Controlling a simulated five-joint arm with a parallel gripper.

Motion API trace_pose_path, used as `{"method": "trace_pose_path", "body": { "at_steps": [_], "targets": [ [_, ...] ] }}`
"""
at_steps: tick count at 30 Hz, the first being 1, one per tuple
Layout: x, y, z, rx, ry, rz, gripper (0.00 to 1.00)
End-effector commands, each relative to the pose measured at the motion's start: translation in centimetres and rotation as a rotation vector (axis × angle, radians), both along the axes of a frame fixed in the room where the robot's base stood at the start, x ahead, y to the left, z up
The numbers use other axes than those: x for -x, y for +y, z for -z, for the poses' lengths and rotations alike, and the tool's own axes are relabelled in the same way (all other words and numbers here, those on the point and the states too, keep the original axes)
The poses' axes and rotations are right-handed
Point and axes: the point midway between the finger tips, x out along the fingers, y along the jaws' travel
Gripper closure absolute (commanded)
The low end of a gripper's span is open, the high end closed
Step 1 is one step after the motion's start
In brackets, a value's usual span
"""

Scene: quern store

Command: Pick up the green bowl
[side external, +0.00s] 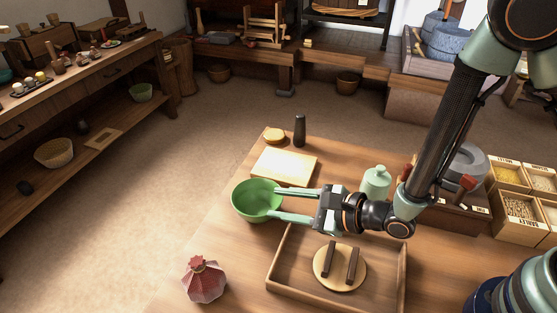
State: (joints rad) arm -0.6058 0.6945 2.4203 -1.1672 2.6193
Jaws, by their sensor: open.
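The green bowl (248,209) stands upright on the wooden table, near its left edge. My gripper (280,203) reaches in from the right with its two pale green fingers spread apart. The fingertips overlap the right side of the bowl in this view. The far finger crosses the bowl's rim, and the near finger lies along its lower right side. I cannot tell whether either finger touches the bowl. Nothing else is between the fingers.
A cream board (284,167) lies behind the bowl, with a dark pestle-like cylinder (300,131) beyond it. A red tied pouch (204,280) stands in front. A wooden tray (291,297) holds a round lid (325,275).

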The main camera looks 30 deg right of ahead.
Motion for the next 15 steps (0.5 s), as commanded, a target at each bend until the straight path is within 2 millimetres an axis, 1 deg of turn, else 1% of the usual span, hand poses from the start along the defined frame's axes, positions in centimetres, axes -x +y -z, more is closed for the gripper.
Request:
{"method": "trace_pose_path", "body": {
  "at_steps": [1,3,6,9,15],
  "targets": [
    [0.9,0.5,0.8,-0.062,0.029,0.006,0.57],
    [1.6,1.0,1.2,-0.142,0.056,0.016,0.57],
    [2.3,1.3,1.5,-0.215,0.082,0.026,0.57],
    [2.3,1.7,1.6,-0.247,0.091,0.029,0.57],
    [1.0,2.7,2.1,-0.251,0.091,0.030,0.57]
  ]
}}
